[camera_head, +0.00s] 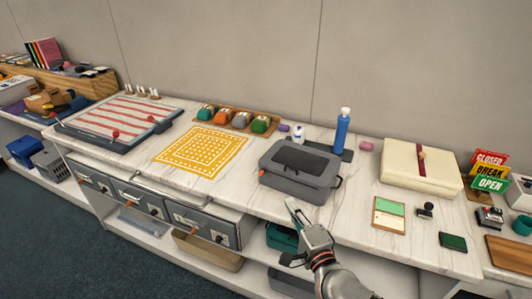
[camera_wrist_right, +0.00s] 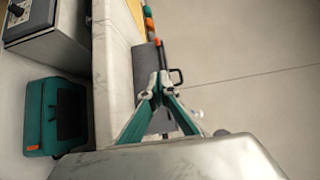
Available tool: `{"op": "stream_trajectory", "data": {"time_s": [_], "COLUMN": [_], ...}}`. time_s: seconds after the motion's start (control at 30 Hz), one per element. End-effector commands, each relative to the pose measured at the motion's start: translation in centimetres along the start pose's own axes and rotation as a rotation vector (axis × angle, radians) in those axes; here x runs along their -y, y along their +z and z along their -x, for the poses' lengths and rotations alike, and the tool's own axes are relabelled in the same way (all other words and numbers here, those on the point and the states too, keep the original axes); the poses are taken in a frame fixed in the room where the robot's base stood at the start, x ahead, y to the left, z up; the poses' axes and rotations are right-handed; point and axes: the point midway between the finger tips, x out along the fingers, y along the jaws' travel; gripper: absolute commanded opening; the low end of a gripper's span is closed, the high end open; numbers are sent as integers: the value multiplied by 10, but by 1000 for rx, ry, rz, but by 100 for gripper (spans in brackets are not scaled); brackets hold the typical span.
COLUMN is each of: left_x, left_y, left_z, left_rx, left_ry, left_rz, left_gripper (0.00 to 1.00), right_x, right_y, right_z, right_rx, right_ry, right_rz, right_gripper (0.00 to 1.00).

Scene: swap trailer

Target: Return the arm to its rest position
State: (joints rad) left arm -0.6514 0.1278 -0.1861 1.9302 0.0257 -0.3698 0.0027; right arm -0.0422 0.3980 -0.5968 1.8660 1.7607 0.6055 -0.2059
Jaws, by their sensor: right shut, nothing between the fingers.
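My right gripper (camera_head: 291,203) is in front of the grey lidded case, near the counter's front edge, with its arm coming in from the bottom. In the right wrist view its two teal-sided fingers (camera_wrist_right: 160,80) meet at the tips, shut with nothing between them. The grey case (camera_head: 318,187) stands on the counter just beyond the fingertips. I cannot tell whether the fingertips touch the counter. My left gripper is not in view.
The white marble counter (camera_head: 340,215) holds a yellow patterned mat (camera_head: 203,148), a blue bottle (camera_head: 342,130) and a cream box (camera_head: 420,168). Grey drawers (camera_head: 205,223) sit under its front edge. A teal case (camera_wrist_right: 45,117) lies on the lower shelf, close to my right arm.

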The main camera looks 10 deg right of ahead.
Motion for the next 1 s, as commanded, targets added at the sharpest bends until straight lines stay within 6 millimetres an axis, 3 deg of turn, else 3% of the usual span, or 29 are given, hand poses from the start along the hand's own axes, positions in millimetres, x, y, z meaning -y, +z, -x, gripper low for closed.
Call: {"op": "stream_trajectory", "data": {"time_s": [0.23,0.37,0.47,0.57,0.73,0.9,1.0], "left_x": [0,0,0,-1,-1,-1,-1], "left_y": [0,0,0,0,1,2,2], "left_z": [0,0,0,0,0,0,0], "left_rx": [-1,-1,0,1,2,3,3], "left_ry": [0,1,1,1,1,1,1], "left_rz": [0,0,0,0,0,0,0], "left_gripper": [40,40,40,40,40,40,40], "right_x": [2,-2,-15,-39,-97,-164,-192], "right_y": [10,27,41,53,58,38,21], "right_z": [13,36,57,79,122,172,198], "right_rx": [32,91,148,210,330,460,522], "right_ry": [-44,-91,-102,-83,18,189,285], "right_rz": [116,327,522,722,1070,1391,1532], "right_gripper": [0,0,0,0,0,0,0]}}
